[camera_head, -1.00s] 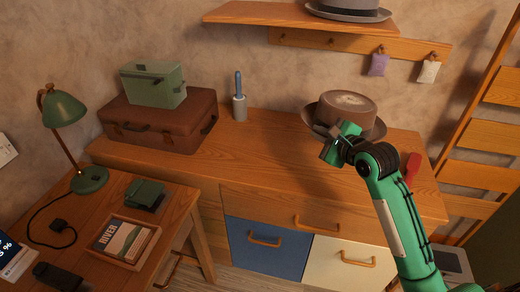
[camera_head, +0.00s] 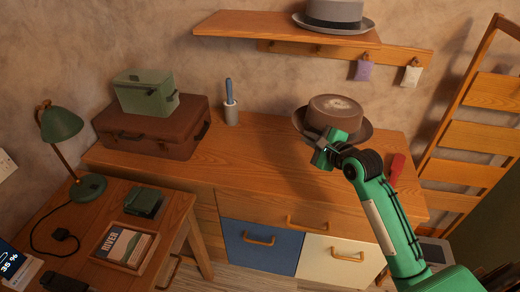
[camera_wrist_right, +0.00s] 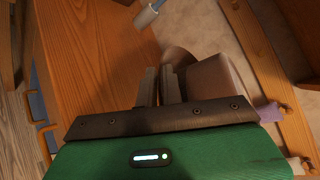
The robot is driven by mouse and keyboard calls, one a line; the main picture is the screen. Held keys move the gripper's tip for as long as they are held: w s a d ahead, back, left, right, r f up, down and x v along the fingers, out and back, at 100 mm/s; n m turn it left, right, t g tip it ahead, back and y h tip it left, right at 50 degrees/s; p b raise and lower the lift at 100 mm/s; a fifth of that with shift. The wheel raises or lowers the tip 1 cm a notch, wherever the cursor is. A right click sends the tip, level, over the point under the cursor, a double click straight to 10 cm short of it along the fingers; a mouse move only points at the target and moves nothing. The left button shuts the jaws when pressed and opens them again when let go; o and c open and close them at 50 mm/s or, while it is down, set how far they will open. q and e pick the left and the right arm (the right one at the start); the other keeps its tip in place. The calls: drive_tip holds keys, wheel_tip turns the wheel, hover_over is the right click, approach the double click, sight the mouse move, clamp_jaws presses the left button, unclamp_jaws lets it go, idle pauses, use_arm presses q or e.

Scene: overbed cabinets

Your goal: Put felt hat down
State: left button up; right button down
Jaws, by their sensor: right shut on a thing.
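A brown felt hat (camera_head: 336,108) with a worn pale patch on its crown is over the right part of the wooden dresser top (camera_head: 260,150). My right gripper (camera_head: 322,150) is at the hat's near brim and shut on it. In the right wrist view, the gripper's fingers (camera_wrist_right: 160,86) are close together, with the hat (camera_wrist_right: 212,82) beside and beyond them. Whether the brim touches the dresser is not clear. My left gripper is not in view.
A grey hat (camera_head: 334,15) sits on the wall shelf (camera_head: 285,28) above. A brush holder (camera_head: 231,110), brown suitcase (camera_head: 153,127) and green box (camera_head: 146,92) stand left on the dresser. A red object (camera_head: 397,166) lies right. The dresser's middle is clear.

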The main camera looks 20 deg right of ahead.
sight(302, 190)
wheel_tip(302, 190, down, 20)
drive_tip(key=shift+r+b, duration=0.1)
drive_tip(key=shift+b, duration=0.2)
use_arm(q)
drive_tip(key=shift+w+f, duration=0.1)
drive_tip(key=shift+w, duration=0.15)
use_arm(e)
drive_tip(key=c, duration=1.8)
unclamp_jaws()
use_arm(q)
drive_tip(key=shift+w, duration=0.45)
use_arm(e)
drive_tip(key=shift+v, duration=6.05)
